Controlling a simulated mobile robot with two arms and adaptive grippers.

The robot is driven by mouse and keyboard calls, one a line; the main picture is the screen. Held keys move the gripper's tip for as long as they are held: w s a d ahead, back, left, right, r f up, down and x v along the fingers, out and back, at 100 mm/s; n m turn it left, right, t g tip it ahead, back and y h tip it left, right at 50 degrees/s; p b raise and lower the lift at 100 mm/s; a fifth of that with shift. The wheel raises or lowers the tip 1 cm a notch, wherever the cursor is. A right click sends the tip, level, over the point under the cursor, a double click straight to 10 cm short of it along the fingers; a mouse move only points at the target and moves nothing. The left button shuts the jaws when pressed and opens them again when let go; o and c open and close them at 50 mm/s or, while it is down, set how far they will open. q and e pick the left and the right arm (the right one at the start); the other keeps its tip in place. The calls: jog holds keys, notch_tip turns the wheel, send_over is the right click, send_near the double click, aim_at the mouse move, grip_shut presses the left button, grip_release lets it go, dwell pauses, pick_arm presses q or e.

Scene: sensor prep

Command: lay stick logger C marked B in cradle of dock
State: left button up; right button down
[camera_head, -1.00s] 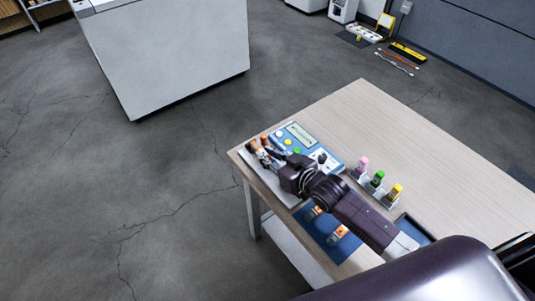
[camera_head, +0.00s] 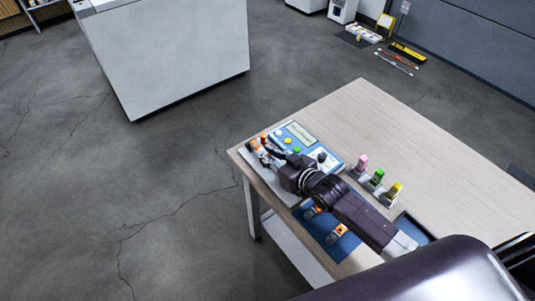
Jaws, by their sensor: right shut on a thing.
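My right gripper (camera_head: 268,157) is over the near left part of the dock (camera_head: 304,130), a blue and white unit with a display, buttons and a dark knob. It is shut on a small orange and white piece (camera_head: 253,146), which I take to be the stick logger. The fingers hide much of it. Its marking cannot be read, and I cannot tell whether it touches the cradle. My left gripper is not in view.
Pink, green and yellow-topped bottles in white holders (camera_head: 376,180) stand right of the dock. A blue tray (camera_head: 413,228) is partly hidden near my arm. The far right of the wooden table (camera_head: 400,135) is clear. The table's left edge is close to the gripper.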

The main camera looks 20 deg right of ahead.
jog(key=shift+s+f, duration=0.4)
jog(key=shift+f, duration=0.45)
jog(key=c, duration=1.5)
grip_release()
jog(key=shift+a, duration=0.1)
jog(key=shift+w+r+p, duration=0.2)
jog(key=shift+r+p, duration=0.45)
jog(key=shift+p, duration=0.15)
jog(key=shift+w+r+p, duration=0.1)
jog(key=shift+r+p, duration=0.65)
jog(key=shift+r, duration=0.15)
notch_tip(320, 180, up, 5)
jog(key=p, duration=0.4)
jog(key=shift+p, duration=0.35)
jog(key=shift+f, duration=0.1)
